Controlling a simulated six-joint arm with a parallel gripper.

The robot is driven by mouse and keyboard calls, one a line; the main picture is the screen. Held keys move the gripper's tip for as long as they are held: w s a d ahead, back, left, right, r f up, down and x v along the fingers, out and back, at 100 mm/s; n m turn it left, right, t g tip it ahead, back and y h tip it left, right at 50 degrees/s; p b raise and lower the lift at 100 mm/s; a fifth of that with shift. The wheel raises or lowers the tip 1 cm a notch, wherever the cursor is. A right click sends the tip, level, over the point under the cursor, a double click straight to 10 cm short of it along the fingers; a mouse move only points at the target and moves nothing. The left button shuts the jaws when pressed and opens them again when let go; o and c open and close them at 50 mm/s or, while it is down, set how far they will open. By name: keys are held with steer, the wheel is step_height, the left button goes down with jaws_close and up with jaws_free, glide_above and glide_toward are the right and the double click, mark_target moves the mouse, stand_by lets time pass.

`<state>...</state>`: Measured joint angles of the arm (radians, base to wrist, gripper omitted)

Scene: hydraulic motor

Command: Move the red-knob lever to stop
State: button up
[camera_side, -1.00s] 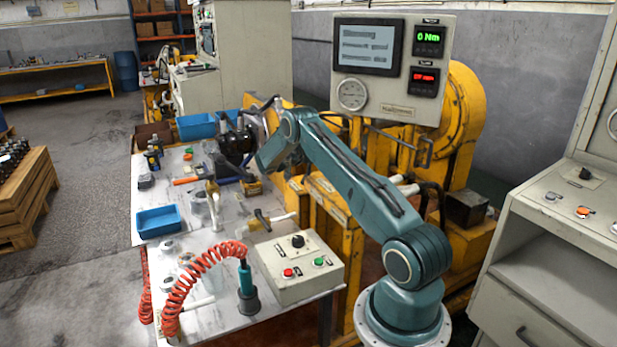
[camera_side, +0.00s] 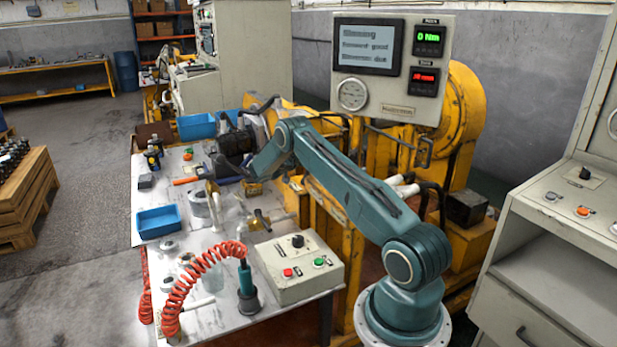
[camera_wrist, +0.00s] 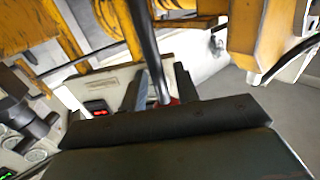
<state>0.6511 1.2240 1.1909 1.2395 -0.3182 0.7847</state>
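The lever shows in the wrist view as a dark rod (camera_wrist: 149,50) running down from the top edge. Its red knob (camera_wrist: 172,101) is at the rod's lower end, mostly hidden behind the dark gripper body. My gripper's two dark fingers (camera_wrist: 158,90) stand apart, one on each side of the rod near the knob. Whether either finger touches the knob I cannot tell. In the side view my gripper (camera_side: 233,146) is a dark shape over the far part of the bench, and I cannot make out the lever there.
A grey display panel (camera_side: 398,105) stands above the yellow machine (camera_side: 465,110). A control box (camera_side: 300,272) with red and green buttons and a coiled red hose (camera_side: 188,285) are at the bench front. A blue tray (camera_side: 159,222) lies left. Yellow framework (camera_wrist: 110,20) crosses the wrist view.

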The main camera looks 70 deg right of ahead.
steer(key=shift+a, duration=0.15)
steer(key=w+a, duration=0.2)
steer(key=a, duration=1.1)
steer(key=shift+w+a+r, duration=0.15)
steer(key=shift+w, duration=0.2)
